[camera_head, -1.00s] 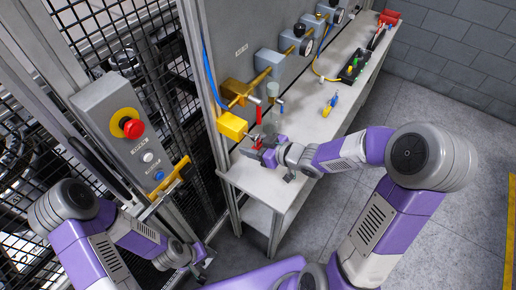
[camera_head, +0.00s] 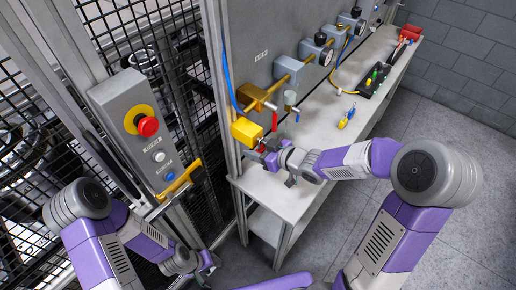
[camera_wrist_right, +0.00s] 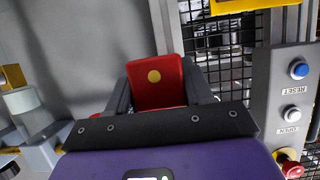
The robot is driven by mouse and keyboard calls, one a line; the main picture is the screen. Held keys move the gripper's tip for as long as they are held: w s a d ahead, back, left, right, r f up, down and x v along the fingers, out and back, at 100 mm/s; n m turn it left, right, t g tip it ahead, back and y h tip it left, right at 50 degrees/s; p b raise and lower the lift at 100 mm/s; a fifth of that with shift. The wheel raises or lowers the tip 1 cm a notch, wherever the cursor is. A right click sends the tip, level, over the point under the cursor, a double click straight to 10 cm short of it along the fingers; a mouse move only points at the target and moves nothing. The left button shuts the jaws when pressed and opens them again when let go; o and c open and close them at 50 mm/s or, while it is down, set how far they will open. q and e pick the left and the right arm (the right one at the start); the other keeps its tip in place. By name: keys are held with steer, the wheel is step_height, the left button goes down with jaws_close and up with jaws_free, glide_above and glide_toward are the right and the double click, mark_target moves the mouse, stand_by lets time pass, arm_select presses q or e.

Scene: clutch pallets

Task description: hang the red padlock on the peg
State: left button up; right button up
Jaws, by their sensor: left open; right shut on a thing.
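The red padlock (camera_wrist_right: 158,82), with a round brass-coloured spot on its face, is between the fingers of my right gripper (camera_wrist_right: 160,92). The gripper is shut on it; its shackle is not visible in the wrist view. In the head view my right gripper (camera_head: 266,153) is above the near end of the bench, just below and right of a yellow block (camera_head: 247,132); the padlock is mostly hidden there. My left gripper (camera_head: 208,266) is open and empty, low in front of the fence. I cannot make out the peg clearly in either view.
A grey control box (camera_head: 143,128) with a red button (camera_head: 148,127) stands left, a yellow handle (camera_head: 180,181) below it. Brass valves and gauges (camera_head: 326,56) line the panel behind the bench (camera_head: 262,186). A blue-yellow tool (camera_head: 346,117) lies on the bench.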

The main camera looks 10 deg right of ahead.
stand_by(0.4)
steer(key=o, duration=1.2)
steer(key=shift+p+v, duration=1.05)
steer(key=shift+v, duration=2.75)
